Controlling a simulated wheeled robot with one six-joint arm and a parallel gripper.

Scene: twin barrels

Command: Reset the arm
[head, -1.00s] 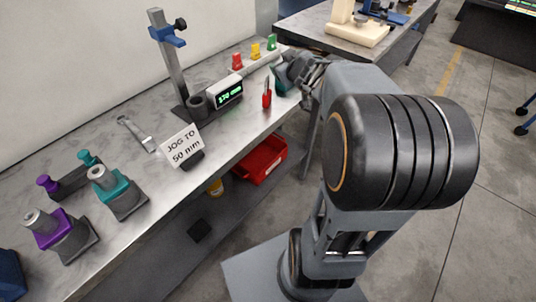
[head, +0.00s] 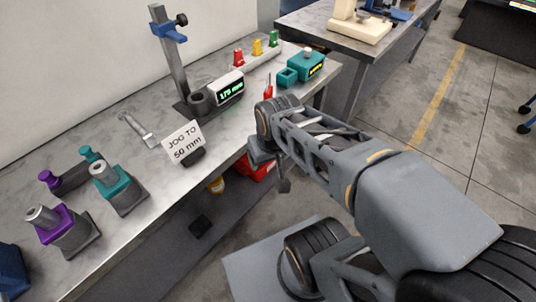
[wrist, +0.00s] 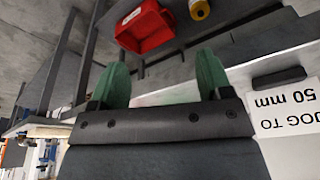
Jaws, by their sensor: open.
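My gripper (wrist: 163,80) shows in the wrist view with its two green fingers spread apart and nothing between them. In the head view my arm reaches in from the lower right, and its wrist end hangs just off the front edge of the workbench (head: 150,225). The fingers themselves are hard to make out there. The red bin (wrist: 145,27) on the shelf below lies beyond the fingers in the wrist view; my arm partly hides it in the head view.
On the bench stand a sign (head: 183,142) reading "JOG TO 50 mm", a display (head: 230,88), a purple barrel (head: 50,228), a teal barrel (head: 107,177), a stand (head: 168,60) and a teal box (head: 306,65). The floor (head: 420,110) to the right is clear.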

